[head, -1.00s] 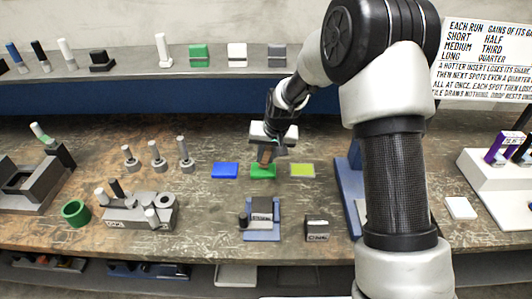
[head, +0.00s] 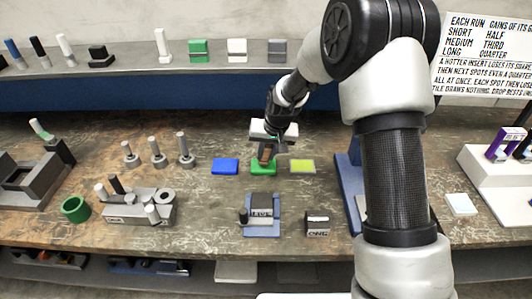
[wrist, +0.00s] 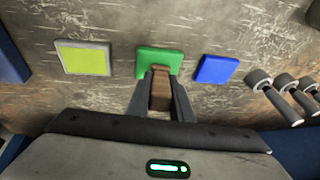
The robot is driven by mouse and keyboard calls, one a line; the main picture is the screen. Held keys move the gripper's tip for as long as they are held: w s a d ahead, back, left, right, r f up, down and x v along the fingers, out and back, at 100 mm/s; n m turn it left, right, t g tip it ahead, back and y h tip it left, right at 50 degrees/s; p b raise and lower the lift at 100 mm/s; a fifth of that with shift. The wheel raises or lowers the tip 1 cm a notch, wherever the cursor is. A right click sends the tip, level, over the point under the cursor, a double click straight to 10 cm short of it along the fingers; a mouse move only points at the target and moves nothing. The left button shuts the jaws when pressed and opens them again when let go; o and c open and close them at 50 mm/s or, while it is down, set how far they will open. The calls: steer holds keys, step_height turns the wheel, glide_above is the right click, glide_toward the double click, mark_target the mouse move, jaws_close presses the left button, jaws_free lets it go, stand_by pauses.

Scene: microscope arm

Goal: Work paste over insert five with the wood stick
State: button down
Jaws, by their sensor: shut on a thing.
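My gripper (head: 266,150) is shut on the brown wood stick (head: 265,153), which also shows between the fingers in the wrist view (wrist: 160,88). The stick points down over the green square (head: 263,169), and its tip overlaps the square's near edge in the wrist view (wrist: 160,57). Whether it touches is hard to tell. A blue square (head: 225,166) lies left of the green one in the head view, and a grey-framed yellow-green square (head: 302,166) lies right. No number shows on these, so I cannot tell which thing is insert five.
Three grey posts (head: 158,153) stand left of the squares. A grey block with pegs (head: 138,208) and a green ring (head: 75,208) lie front left. A blue-based fixture (head: 262,230) and small labelled block (head: 317,225) stand in front. A pale tile (head: 460,204) lies right.

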steer(key=shift+f+b, duration=0.45)
steer(key=shift+f, duration=0.05)
stand_by(1.5)
steer(key=shift+r, duration=0.1)
steer(key=shift+r+p, duration=1.95)
steer(key=shift+r, duration=1.55)
